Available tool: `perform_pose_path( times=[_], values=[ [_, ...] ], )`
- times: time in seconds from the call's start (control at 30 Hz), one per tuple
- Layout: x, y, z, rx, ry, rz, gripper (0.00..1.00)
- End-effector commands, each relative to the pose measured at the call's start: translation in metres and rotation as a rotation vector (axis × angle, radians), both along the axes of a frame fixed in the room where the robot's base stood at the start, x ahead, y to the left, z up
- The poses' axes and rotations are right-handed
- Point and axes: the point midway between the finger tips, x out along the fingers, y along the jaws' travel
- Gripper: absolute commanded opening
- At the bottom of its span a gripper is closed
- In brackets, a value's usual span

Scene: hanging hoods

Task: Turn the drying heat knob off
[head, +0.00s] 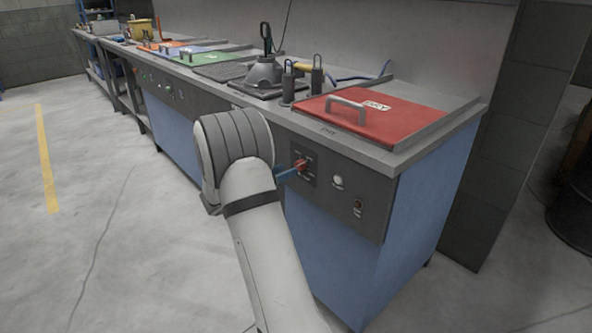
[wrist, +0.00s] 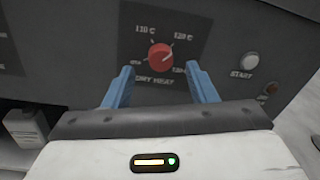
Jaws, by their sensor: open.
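The drying heat knob (wrist: 161,57) is red and round, on a dark dial plate with temperature labels around it. A pale mark on it seems to point to the upper right, but it is too blurred to be sure. In the head view the knob (head: 301,165) is on the cabinet's dark front panel, below the red lid. My gripper (wrist: 159,73) is open and empty. Its two blue fingers stand left and right of the knob, slightly below it in the wrist view. In the head view my wrist hides part of the panel.
A pale start button (wrist: 249,62) and a darker red button (head: 358,204) are right of the knob. The red lid (head: 378,118) with a grey handle covers the bench end above. Concrete floor (head: 110,230) is open to the left.

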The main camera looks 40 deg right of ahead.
Motion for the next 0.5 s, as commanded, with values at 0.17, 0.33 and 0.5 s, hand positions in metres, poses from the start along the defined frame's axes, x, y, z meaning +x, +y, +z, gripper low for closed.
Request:
perform_pose_path(
  times=[0.17,0.33,0.5],
  values=[
    [0.000,-0.028,-0.001,0.001,0.001,-0.001,0.52],
    [0.001,-0.041,0.000,0.001,0.002,0.002,0.52],
    [0.002,-0.043,0.000,0.001,0.003,0.004,0.52]
  ],
)
